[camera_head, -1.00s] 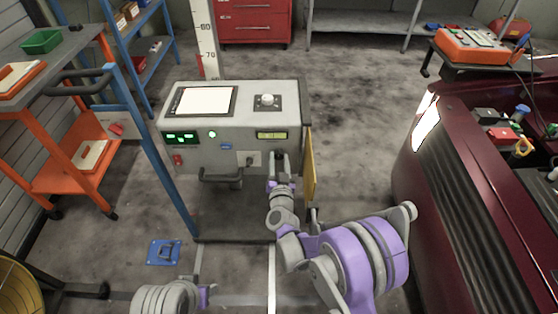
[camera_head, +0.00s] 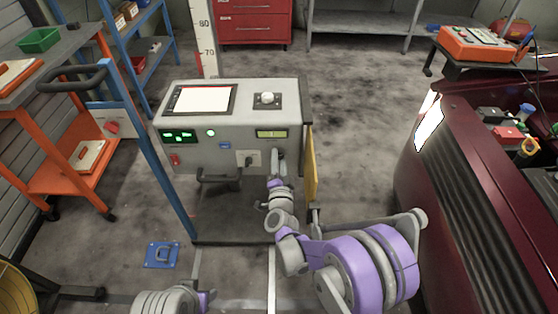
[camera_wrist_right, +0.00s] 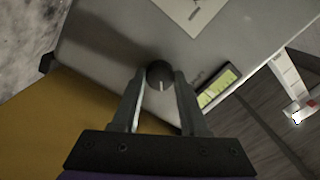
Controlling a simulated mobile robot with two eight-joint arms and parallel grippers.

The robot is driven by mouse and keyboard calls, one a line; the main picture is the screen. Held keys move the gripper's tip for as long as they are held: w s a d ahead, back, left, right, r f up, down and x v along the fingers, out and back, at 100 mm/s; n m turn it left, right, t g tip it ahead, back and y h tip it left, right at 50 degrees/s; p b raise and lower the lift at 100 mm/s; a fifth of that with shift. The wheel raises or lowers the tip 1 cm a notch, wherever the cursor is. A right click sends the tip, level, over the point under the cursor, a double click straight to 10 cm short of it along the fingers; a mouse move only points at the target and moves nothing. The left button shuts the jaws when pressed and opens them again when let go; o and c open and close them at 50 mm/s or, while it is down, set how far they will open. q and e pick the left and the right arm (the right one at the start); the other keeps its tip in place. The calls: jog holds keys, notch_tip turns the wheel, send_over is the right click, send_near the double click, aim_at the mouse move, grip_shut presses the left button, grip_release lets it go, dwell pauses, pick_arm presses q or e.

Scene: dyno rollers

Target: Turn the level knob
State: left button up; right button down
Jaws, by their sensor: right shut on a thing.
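The dark round knob (camera_wrist_right: 159,75) with a white pointer line shows in the right wrist view, on the grey face of the console (camera_head: 205,152). It is beside a small yellow-green display (camera_wrist_right: 217,88). The pointer line faces towards my gripper's palm. My right gripper (camera_wrist_right: 158,88) is shut on the knob, one finger on each side. In the head view, my right gripper (camera_head: 278,158) reaches the console front below the same display (camera_head: 271,134) and hides the knob. My left arm shows only at the bottom edge, and its gripper is out of view.
A white dome (camera_head: 267,98) and a screen (camera_head: 203,100) are on the console top. A yellow panel (camera_head: 311,165) stands close on the right of my gripper. A handle (camera_head: 219,176) sticks out lower left. A dark red car (camera_head: 480,190) stands at the right.

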jog(key=shift+m, duration=0.5)
jog(key=shift+c, duration=2.2)
grip_release()
jog(key=s, duration=1.1)
jog(key=shift+d+f, duration=0.15)
jog(key=shift+f, duration=0.05)
jog(key=shift+w, duration=0.1)
